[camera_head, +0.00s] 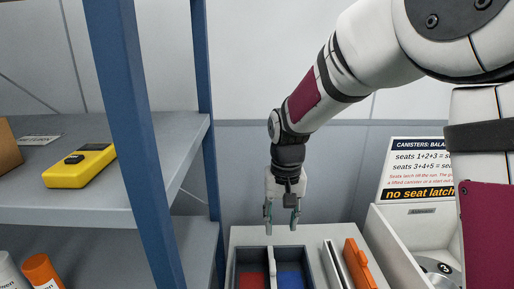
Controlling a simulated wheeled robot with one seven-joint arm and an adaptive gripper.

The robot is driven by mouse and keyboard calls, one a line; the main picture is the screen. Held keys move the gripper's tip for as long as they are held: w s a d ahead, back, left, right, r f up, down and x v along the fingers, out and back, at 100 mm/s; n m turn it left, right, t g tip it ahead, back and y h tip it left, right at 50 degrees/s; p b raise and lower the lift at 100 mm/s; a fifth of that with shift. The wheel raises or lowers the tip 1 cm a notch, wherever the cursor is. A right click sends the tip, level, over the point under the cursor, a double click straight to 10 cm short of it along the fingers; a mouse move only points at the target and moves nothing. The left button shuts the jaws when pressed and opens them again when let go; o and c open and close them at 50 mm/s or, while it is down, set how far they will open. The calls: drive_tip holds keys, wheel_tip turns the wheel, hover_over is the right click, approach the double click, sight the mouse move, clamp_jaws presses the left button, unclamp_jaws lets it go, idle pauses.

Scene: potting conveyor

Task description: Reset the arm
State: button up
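My arm (325,82), white with dark joints and a maroon panel, reaches in from the upper right and bends down at the wrist. My gripper (281,218) points straight down in the middle of the picture. Its two fingers are apart with nothing between them. It hangs above a dark two-part tray (237,262) with a red floor at left and a blue floor at right, apart from it. The tray's near end is cut off by the picture's bottom edge.
A blue-post shelf (140,140) at left holds a yellow device (80,165). An orange item (359,264) lies right of the tray. A white box (411,243) and a canister sign (418,165) stand at right. Air around my gripper is clear.

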drive_tip(key=s+d+r+t, duration=0.2)
drive_tip(key=s+d+r, duration=0.5)
drive_tip(key=s+r, duration=0.35)
drive_tip(key=s+d+r+t, duration=0.1)
drive_tip(key=s+d, duration=0.1)
drive_tip(key=s, duration=0.4)
drive_tip(key=s+d+r+t, duration=0.2)
drive_tip(key=s+d, duration=0.1)
drive_tip(key=s, duration=0.3)
drive_tip(key=shift+s+d+r, duration=0.15)
drive_tip(key=shift+s, duration=0.2)
drive_tip(key=shift+c, duration=0.6)
